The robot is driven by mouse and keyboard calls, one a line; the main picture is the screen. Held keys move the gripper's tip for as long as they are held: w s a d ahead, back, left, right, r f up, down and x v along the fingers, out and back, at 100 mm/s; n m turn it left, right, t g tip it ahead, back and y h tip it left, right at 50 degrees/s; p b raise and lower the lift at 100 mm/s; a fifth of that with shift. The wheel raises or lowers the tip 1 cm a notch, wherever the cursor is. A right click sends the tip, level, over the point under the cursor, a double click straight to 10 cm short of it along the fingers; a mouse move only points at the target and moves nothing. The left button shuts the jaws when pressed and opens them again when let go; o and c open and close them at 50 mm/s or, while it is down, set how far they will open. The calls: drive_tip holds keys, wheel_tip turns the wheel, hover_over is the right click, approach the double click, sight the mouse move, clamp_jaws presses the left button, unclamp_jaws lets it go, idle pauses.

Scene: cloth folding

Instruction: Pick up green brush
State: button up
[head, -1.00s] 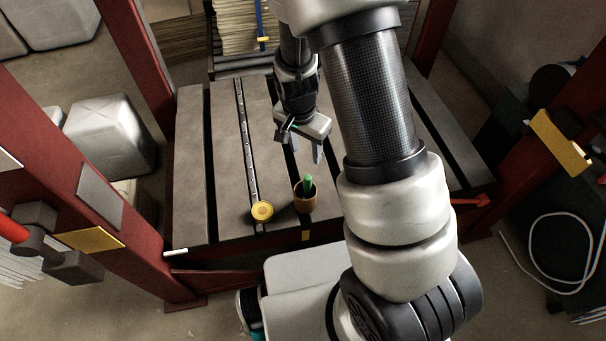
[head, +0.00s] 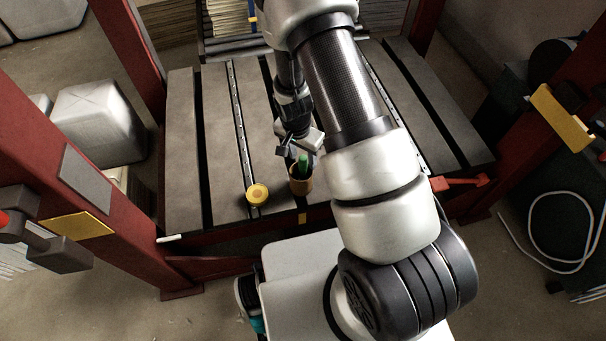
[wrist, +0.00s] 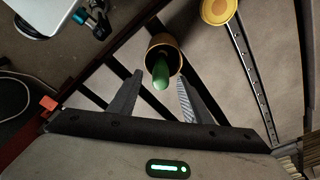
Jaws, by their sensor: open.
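The green brush (head: 303,162) stands in a brown round cup (head: 301,185) near the front edge of the grey slatted table. In the wrist view the brush (wrist: 161,73) points toward the camera out of the cup (wrist: 165,46). My gripper (head: 300,150) is just behind and above the cup in the head view. In the wrist view my gripper (wrist: 158,80) is open, with one finger on each side of the brush and a gap on both sides. Nothing is between the fingers' pads in contact.
A yellow round object (head: 257,194) lies on the table left of the cup; it also shows in the wrist view (wrist: 217,10). Red posts (head: 70,165) flank the table (head: 182,140). The table surface left of the yellow object is clear.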

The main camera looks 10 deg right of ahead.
sight(303, 172)
wheel_tip(303, 172, down, 3)
drive_tip(key=shift+w+r, duration=0.1)
drive_tip(key=shift+w, duration=0.05)
clamp_jaws()
drive_tip(key=shift+r, duration=0.15)
